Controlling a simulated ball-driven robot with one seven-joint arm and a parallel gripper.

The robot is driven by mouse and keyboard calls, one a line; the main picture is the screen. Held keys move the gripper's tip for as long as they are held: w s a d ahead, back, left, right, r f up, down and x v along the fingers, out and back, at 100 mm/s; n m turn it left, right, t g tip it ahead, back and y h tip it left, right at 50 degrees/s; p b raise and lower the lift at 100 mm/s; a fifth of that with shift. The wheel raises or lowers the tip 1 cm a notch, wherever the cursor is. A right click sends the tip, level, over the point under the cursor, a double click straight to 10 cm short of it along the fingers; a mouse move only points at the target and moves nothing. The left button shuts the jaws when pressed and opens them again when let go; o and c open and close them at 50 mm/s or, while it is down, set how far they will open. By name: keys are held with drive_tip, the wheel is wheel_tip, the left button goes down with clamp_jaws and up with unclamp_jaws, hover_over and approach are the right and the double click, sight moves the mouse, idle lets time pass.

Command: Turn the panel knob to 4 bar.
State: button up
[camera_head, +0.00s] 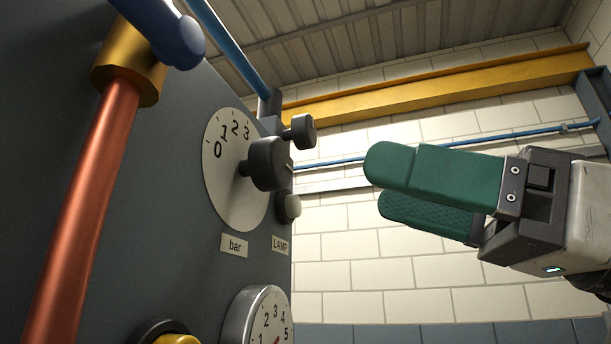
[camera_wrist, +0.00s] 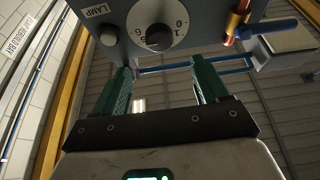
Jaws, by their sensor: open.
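The panel knob (camera_head: 268,163) is dark and stands out from a white round dial plate (camera_head: 228,185) on the grey panel. The figures 0, 1, 2 and 3 show on the plate; the 4 is hidden from view. A "bar" label (camera_head: 234,245) sits below. A pale mark shows on the knob's front, but I cannot tell which figure it points to. My gripper (camera_head: 378,184) has green fingers, is open and empty, and is to the right of the knob, apart from it. In the wrist view the knob (camera_wrist: 158,38) appears beyond and between the fingertips.
A gauge (camera_head: 262,318) and a yellow button (camera_head: 176,339) are lower. A copper pipe (camera_head: 85,200) with a blue-handled valve (camera_head: 178,38) runs left. Space between gripper and knob is clear.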

sight(283, 163)
drive_tip(key=p+x, duration=0.2)
drive_tip(key=x, duration=0.8)
drive_tip(key=shift+w+a, duration=0.1)
drive_tip(key=shift+a, duration=0.2)
drive_tip(key=c, duration=1)
drive_tip(key=shift+n+g, duration=0.3)
drive_tip(key=shift+n, duration=0.2)
drive_tip(key=n+g, duration=0.2)
drive_tip(key=n, duration=0.2)
drive_tip(key=n+g, duration=0.2)
drive_tip(key=n, duration=0.2)
drive_tip(key=shift+w+r, duration=0.1)
drive_tip(key=n+g, duration=0.1)
drive_tip(key=n, duration=0.2)
drive_tip(key=n+g+h, duration=0.1)
drive_tip(key=n+g, duration=0.1)
drive_tip(key=n, duration=0.2)
